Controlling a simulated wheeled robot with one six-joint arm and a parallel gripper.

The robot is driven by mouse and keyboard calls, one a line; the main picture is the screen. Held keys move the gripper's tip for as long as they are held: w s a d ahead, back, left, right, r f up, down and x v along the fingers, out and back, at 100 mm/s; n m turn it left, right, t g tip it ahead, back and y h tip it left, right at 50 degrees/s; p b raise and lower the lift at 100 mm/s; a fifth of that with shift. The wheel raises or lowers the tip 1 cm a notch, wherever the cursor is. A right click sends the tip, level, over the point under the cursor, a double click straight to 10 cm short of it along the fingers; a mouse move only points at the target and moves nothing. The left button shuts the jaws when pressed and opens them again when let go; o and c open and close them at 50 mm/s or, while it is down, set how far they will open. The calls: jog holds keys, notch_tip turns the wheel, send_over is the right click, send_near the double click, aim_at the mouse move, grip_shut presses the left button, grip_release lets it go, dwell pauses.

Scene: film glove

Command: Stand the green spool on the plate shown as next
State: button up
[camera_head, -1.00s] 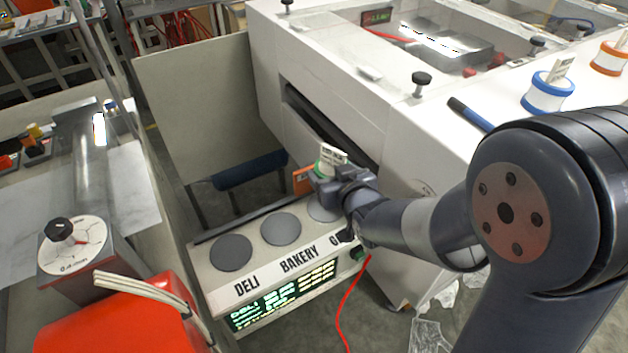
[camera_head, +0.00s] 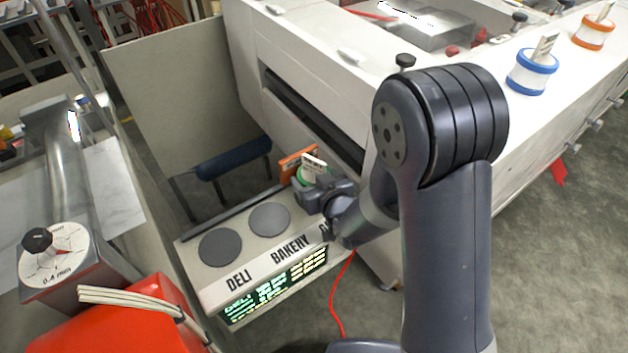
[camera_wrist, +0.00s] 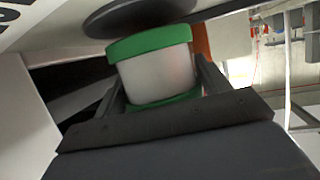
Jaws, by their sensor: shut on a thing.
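The green spool (camera_head: 313,172), white with green rims and a pale tag on top, is between the jaws of my gripper (camera_head: 318,190). In the wrist view my gripper (camera_wrist: 160,90) is shut on the spool (camera_wrist: 158,76), and one green rim overlaps a dark round plate (camera_wrist: 145,12). I cannot tell if they touch. The DELI plate (camera_head: 220,247) and BAKERY plate (camera_head: 269,219) are bare dark discs. The third plate is hidden by my gripper in the head view. The lit green display (camera_head: 273,290) starts with DELI; its smaller text is not legible.
An orange upright piece (camera_head: 297,163) stands just behind the spool. The white machine (camera_head: 300,75) rises close on the right, with a blue spool (camera_head: 531,72) and an orange spool (camera_head: 593,33) on top. A red cable (camera_head: 337,300) hangs in front.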

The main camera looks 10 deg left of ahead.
jog(key=shift+f, duration=0.55)
jog(key=shift+f, duration=0.2)
jog(key=o, duration=1.1)
jog(key=shift+o, duration=0.2)
jog(key=shift+r, duration=0.15)
jog(key=shift+s+d+r, duration=0.1)
jog(key=shift+r, duration=0.05)
jog(key=b+v, duration=0.1)
jog(key=v, duration=1)
jog(key=shift+s+d+r+b, duration=0.1)
jog(key=shift+s+d+b, duration=0.1)
jog(key=shift+s+b, duration=0.15)
